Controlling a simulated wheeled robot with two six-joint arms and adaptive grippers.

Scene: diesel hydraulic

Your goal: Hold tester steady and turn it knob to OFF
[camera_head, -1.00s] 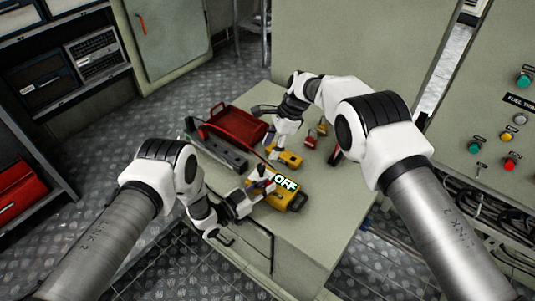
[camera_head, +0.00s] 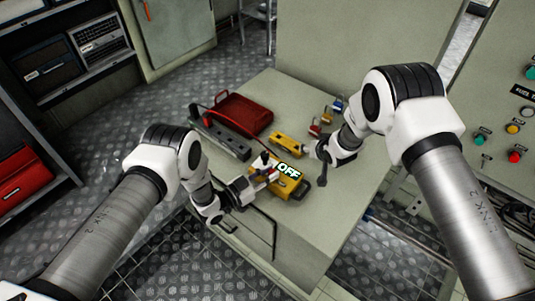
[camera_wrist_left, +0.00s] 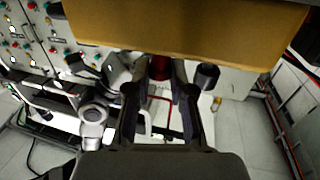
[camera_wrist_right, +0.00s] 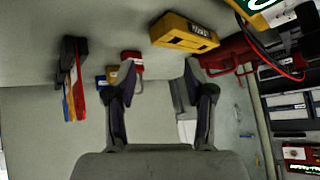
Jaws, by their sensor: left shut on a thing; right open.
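The yellow tester (camera_head: 293,187) is on the grey cabinet top in the head view, with a white and green OFF label over it. My left gripper (camera_head: 267,172) is at its left side. In the left wrist view the tester (camera_wrist_left: 200,32) fills the top as a yellow slab, and the left gripper (camera_wrist_left: 161,75) is closed at its edge. The exact contact is hard to see. My right gripper (camera_head: 322,160) is open and empty, just above and right of the tester. In the right wrist view the right gripper (camera_wrist_right: 158,75) has spread fingers, and the tester (camera_wrist_right: 240,6) is cut off at the top right.
A second yellow device (camera_head: 288,143) lies behind the tester. A red toolbox (camera_head: 243,113) and a long grey tray (camera_head: 220,138) are at the back left. Small padlocks (camera_head: 326,117) stand near the right arm. A control panel (camera_head: 505,120) is at the right. The front cabinet top is clear.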

